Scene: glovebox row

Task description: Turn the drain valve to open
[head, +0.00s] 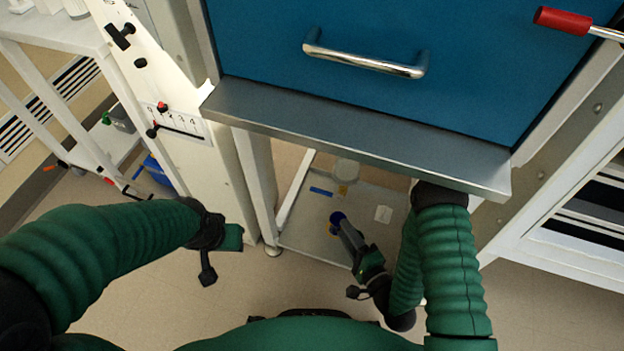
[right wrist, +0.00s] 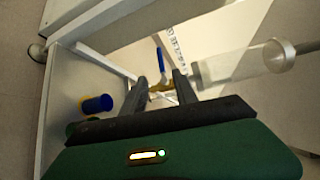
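The drain valve appears to be the blue lever (right wrist: 161,60) on a brass body (right wrist: 160,88) in the right wrist view. In the head view the blue lever (head: 321,192) lies flat under the cabinet, pointing left from the brass part (head: 342,190). My right gripper (head: 346,228) is under the steel ledge, its fingers pointing towards the valve. In the right wrist view its two fingers (right wrist: 171,82) are apart, with the brass showing between and beyond them. Contact is not visible. My left gripper (head: 228,238) hangs at the left, away from the valve; its fingers are not clear.
A blue round knob (right wrist: 97,103) with yellow is beside my right fingers. A clear cylinder (right wrist: 242,65) is right of the valve. The steel ledge (head: 350,146) and blue cabinet front (head: 400,95) overhang the space. A white post (head: 255,180) stands left of the grey panel (head: 300,238).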

